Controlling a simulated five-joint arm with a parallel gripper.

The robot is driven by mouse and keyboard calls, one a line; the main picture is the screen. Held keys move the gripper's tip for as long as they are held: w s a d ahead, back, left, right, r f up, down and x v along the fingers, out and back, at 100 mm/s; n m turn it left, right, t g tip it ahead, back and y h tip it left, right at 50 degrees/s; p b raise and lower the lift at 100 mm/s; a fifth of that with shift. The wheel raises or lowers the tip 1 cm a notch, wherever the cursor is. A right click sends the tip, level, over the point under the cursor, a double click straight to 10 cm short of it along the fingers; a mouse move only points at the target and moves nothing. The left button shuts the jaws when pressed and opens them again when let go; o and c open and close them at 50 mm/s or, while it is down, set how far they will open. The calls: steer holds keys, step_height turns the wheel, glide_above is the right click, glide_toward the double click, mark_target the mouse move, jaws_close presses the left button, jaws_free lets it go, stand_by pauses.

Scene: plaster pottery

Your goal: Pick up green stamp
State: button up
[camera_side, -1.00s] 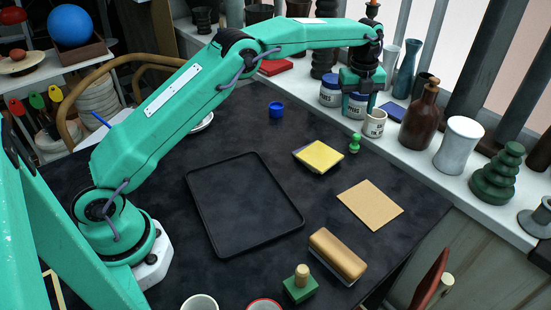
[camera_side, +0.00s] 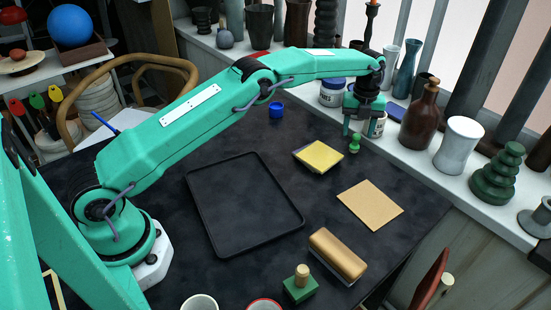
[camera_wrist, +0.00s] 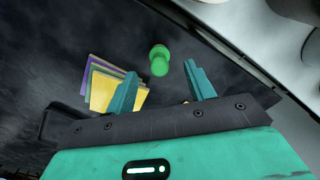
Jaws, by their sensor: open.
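The green stamp (camera_side: 355,144) is a small, bright green, knob-topped piece standing upright on the dark table near its far right edge. In the wrist view the green stamp (camera_wrist: 159,62) appears beyond my fingertips, in line with the gap between them. My gripper (camera_side: 358,130) is above the stamp in the side view, pointing down, open and empty. In the wrist view both fingers of my gripper (camera_wrist: 160,72) are spread wide. No contact with the stamp shows.
A yellow pad stack (camera_side: 319,156) lies left of the stamp. A tan sheet (camera_side: 370,205), black tray (camera_side: 240,205), blue cup (camera_side: 276,110), wooden roller-like block (camera_side: 337,255) and green block with wooden knob (camera_side: 300,286) are on the table. Jars and vases line the white ledge (camera_side: 420,160).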

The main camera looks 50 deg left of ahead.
mark_target(357, 135)
steer(key=shift+f, duration=0.1)
steer(key=shift+a+f, duration=0.1)
steer(key=shift+f, duration=2.45)
steer(key=c, duration=1)
